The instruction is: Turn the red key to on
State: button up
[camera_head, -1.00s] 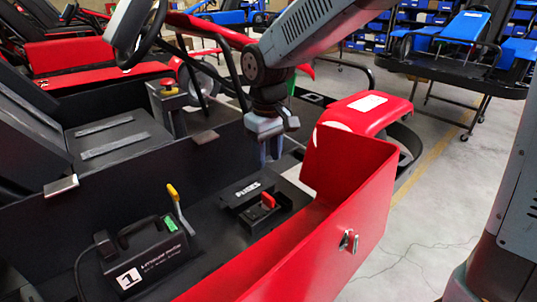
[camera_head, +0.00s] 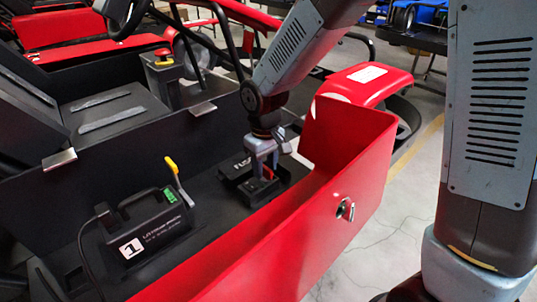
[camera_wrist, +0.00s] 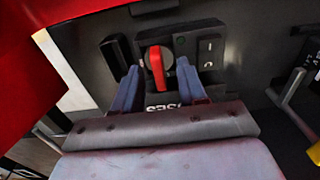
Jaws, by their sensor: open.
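The red key (camera_wrist: 157,68) sits on a round grey base in the black panel labelled FUSES (camera_head: 235,184), inside the kart's side pod. In the wrist view it points up and down the picture, between my fingertips. My gripper (camera_head: 263,172) is open just over the panel, and its fingers partly hide the key (camera_head: 268,174) in the head view. In the wrist view my gripper (camera_wrist: 157,75) has one finger on each side of the key, with the right finger closer to it. A black switch with white marks (camera_wrist: 210,53) lies right of the key.
A black battery box marked 1 (camera_head: 148,226), with a yellow-tipped lever (camera_head: 172,166), stands left of the panel. The red side wall (camera_head: 330,195) rises close on the right, with a metal latch (camera_head: 345,210). A red emergency button (camera_head: 163,53) is farther back.

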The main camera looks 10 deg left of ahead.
jog(key=shift+f, duration=0.65)
grip_shut()
grip_release()
